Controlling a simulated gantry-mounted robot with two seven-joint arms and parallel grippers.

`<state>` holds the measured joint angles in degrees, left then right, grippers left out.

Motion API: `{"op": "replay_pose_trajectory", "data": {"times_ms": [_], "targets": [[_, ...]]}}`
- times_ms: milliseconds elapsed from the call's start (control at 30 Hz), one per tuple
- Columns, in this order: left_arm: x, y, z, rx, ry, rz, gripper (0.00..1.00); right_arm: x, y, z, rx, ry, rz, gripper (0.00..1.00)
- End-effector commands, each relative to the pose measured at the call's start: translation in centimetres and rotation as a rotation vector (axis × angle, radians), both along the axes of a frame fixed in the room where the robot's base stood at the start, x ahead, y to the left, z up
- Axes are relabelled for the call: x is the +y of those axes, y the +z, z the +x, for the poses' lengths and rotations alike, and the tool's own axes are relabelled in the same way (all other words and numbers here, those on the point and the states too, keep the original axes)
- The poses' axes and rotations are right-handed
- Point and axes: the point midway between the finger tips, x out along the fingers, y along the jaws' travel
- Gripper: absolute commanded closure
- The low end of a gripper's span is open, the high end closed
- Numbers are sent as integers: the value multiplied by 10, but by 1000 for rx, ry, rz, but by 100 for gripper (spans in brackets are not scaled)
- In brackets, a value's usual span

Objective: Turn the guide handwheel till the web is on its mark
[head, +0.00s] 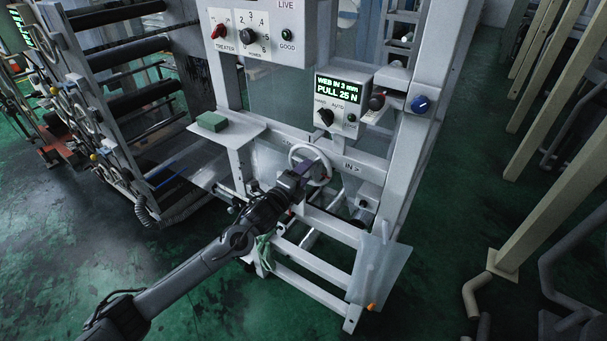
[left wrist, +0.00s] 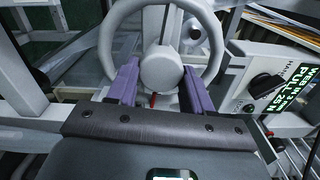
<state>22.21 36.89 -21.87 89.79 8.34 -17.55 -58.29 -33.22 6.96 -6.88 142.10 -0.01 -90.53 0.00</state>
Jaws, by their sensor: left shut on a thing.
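The white guide handwheel (head: 324,160) is on the frame's crossbar in the middle of the head view. It fills the upper middle of the left wrist view, with its round hub (left wrist: 161,68) and spokes. My left gripper (head: 303,172) is at the wheel, its purple fingers either side of the part just below the hub in the left wrist view (left wrist: 155,85). It is shut on the handwheel; the exact contact is partly hidden. A display (head: 337,87) above reads "WEB IN 3 mm" and "PULL 25 N". My right gripper is not in view.
The display box carries a black HAND/AUTO knob (head: 325,117). A green block (head: 212,121) lies on a small shelf (head: 243,133) left of the wheel. Black rollers (head: 128,53) stand at the left. Pale beams and pipes are at the right.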

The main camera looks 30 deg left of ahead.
Motion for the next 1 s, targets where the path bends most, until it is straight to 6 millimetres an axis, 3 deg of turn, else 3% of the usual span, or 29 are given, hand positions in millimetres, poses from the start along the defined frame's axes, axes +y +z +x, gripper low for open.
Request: {"op": "replay_pose_trajectory", "data": {"times_ms": [67, 100, 233, 667, 1000], "targets": [[0, -1, 0, 2, 0, 0, 100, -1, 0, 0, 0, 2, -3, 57], [0, -1, 0, 2, 0, 0, 46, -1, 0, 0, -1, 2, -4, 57], [0, -1, 0, 2, 0, -1, 27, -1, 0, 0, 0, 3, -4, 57], [0, -2, -7, 2, 0, 0, 25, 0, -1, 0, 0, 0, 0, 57], [-1, -3, -57, 3, -3, 1, 25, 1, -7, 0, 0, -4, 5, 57]]}}
